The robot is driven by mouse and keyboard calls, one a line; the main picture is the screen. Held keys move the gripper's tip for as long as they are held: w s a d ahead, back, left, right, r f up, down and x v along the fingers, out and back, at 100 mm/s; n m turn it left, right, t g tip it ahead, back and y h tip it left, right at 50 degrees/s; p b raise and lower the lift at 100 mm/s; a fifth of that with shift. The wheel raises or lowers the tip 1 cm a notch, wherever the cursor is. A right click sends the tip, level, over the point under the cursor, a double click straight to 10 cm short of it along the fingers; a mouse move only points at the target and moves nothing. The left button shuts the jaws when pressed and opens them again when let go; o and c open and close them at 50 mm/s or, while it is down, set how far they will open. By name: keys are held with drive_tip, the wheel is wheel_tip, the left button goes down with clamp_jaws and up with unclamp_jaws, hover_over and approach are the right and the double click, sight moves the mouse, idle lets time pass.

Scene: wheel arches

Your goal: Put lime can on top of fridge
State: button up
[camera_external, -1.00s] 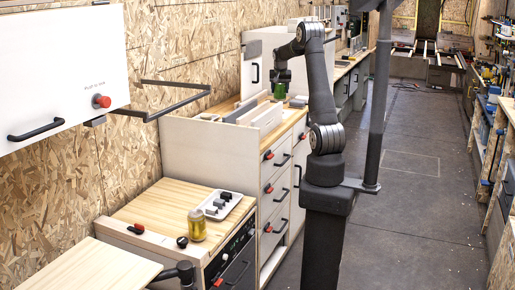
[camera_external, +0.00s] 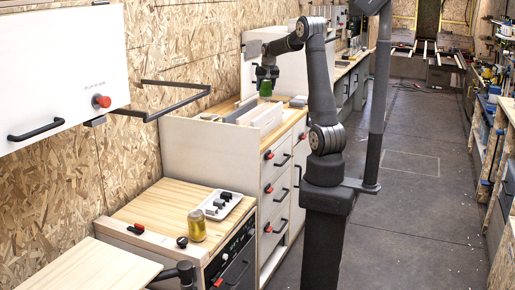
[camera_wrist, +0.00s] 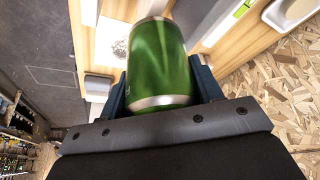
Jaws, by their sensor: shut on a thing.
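The lime can is a green metal can with silver rims. In the wrist view the green can (camera_wrist: 160,62) sits between the two fingers of my gripper (camera_wrist: 162,92), which is shut on it. In the external view my gripper (camera_external: 266,84) holds the small green can (camera_external: 265,90) in the air above the back counter, near the wooden dividers. The fridge cannot be told for certain; a cabinet with a wooden top (camera_external: 160,206) and a dark front panel (camera_external: 238,262) stands at the lower left.
A yellow can (camera_external: 197,225) and a white tray with grey pieces (camera_external: 222,204) stand on the wooden top. A black rail (camera_external: 190,99) juts from the wall, beside a white wall cabinet (camera_external: 60,60).

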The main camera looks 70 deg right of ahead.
drive_tip(key=w+a+n, duration=0.2)
drive_tip(key=a, duration=0.5)
drive_tip(key=w+a+n+y, duration=0.1)
drive_tip(key=w+a, duration=0.1)
drive_tip(key=a, duration=0.5)
drive_tip(key=w+a+n+t, duration=0.1)
drive_tip(key=w+a+n, duration=0.1)
drive_tip(key=a, duration=0.6)
drive_tip(key=shift+r+n+y, duration=0.2)
drive_tip(key=shift+n+y, duration=0.1)
drive_tip(key=s+a+f+n+y, duration=0.1)
drive_tip(key=s+a+n, duration=0.15)
drive_tip(key=a, duration=0.65)
drive_tip(key=s+a+n+y, duration=0.1)
drive_tip(key=a+n, duration=0.2)
drive_tip(key=a, duration=0.6)
drive_tip(key=n+y, duration=0.2)
drive_tip(key=n, duration=0.3)
hover_over(169, 233)
wheel_tip(169, 233, down, 30)
drive_tip(key=r, duration=0.1)
drive_tip(key=shift+m, duration=0.25)
drive_tip(key=shift+d+f, duration=0.1)
drive_tip(key=shift+f, duration=2.1)
drive_tip(key=shift+f, duration=0.1)
